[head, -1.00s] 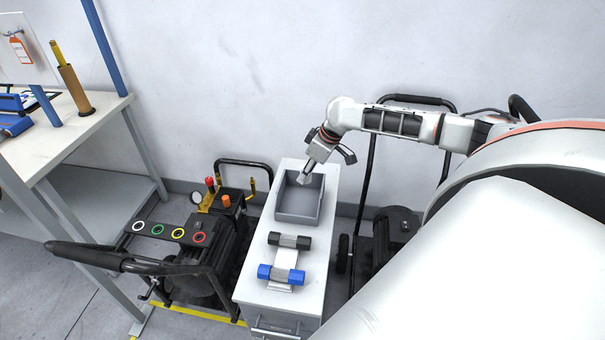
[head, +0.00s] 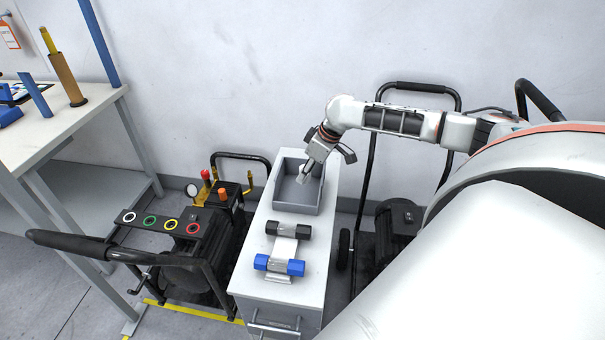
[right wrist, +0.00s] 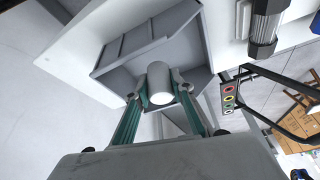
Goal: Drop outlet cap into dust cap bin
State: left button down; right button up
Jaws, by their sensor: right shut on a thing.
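My right gripper (head: 303,176) is over the grey open bin (head: 298,208) on the white cabinet top. In the right wrist view its two green-lined fingers (right wrist: 161,101) are shut on a pale cylindrical cap (right wrist: 160,75), with the bin (right wrist: 125,60) right behind it. The cap is hard to make out in the head view, where the fingers hide most of it. I cannot tell how high the cap is above the bin floor. My left gripper is not in view.
Black and blue cylindrical fittings (head: 278,266) lie on a holder on the cabinet (head: 314,250), in front of the bin. A pressure washer (head: 175,250) with coloured rings stands to the left, another (head: 398,225) to the right. A workbench (head: 45,140) is at far left.

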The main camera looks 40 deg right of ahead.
jog(key=o, duration=0.9)
jog(key=v, duration=1.2)
jog(key=shift+s, duration=0.15)
